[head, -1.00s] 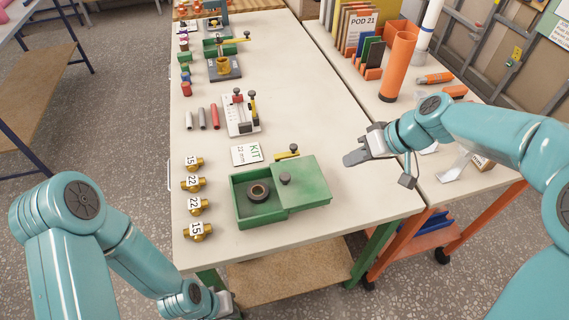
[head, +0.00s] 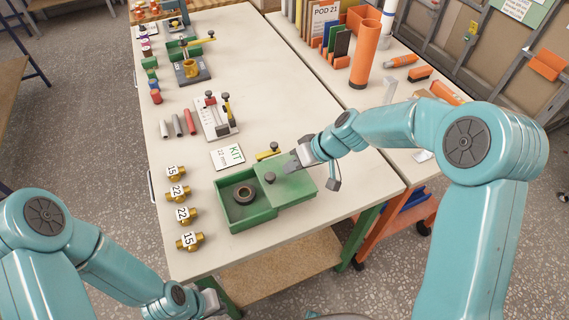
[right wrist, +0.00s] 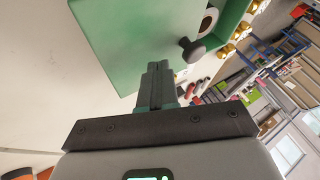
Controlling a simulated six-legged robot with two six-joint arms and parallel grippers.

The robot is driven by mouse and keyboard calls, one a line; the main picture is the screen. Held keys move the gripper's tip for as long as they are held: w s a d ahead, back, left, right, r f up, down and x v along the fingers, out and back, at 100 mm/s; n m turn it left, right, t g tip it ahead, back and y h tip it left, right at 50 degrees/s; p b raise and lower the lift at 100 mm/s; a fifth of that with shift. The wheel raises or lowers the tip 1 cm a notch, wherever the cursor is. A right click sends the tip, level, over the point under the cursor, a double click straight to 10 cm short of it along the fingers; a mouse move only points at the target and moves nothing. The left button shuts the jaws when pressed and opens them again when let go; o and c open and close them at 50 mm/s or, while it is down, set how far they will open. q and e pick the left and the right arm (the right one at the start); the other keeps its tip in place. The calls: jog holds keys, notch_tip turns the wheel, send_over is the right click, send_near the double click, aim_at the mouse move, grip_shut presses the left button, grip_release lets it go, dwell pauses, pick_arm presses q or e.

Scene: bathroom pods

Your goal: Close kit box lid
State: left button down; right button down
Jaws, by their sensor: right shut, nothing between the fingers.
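The green kit box (head: 238,222) sits near the front of the white table. Its green lid (head: 290,190) is slid to the right, so the left part of the box is open and shows a dark ring (head: 243,194) inside. A dark knob (head: 270,177) stands on the lid; in the right wrist view the knob (right wrist: 190,48) is just ahead of the fingers. My right gripper (head: 294,163) is shut and empty, at the lid's far right edge; contact cannot be told. My left gripper (head: 211,302) is low by the table's front edge; its fingers are unclear.
Several brass fittings (head: 182,214) with number tags stand left of the box. A KIT card (head: 228,156) and a yellow-handled tool (head: 268,153) lie behind it. A clamp rack (head: 216,118) stands farther back. The table right of the box is clear.

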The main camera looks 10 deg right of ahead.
aim_at(267, 180)
jog(key=shift+s+a+r, duration=0.1)
jog(key=shift+s+a, duration=0.1)
jog(key=shift+a, duration=0.3)
jog(key=shift+s+a, duration=0.2)
jog(key=shift+a, duration=0.25)
jog(key=shift+w+a, duration=0.1)
jog(key=shift+w, duration=0.1)
jog(key=a, duration=0.1)
jog(key=a+b, duration=0.1)
jog(key=a, duration=0.1)
jog(key=s+a+b, duration=0.1)
jog(key=a, duration=0.1)
jog(key=shift+s+f, duration=0.1)
jog(key=shift+f, duration=0.2)
jog(key=a, duration=0.4)
jog(key=s+a, duration=0.1)
jog(key=a, duration=0.1)
jog(key=shift+r+b, duration=0.2)
jog(key=shift+b, duration=0.15)
jog(key=shift+s+a, duration=0.15)
jog(key=shift+a, duration=0.25)
jog(key=shift+d, duration=0.1)
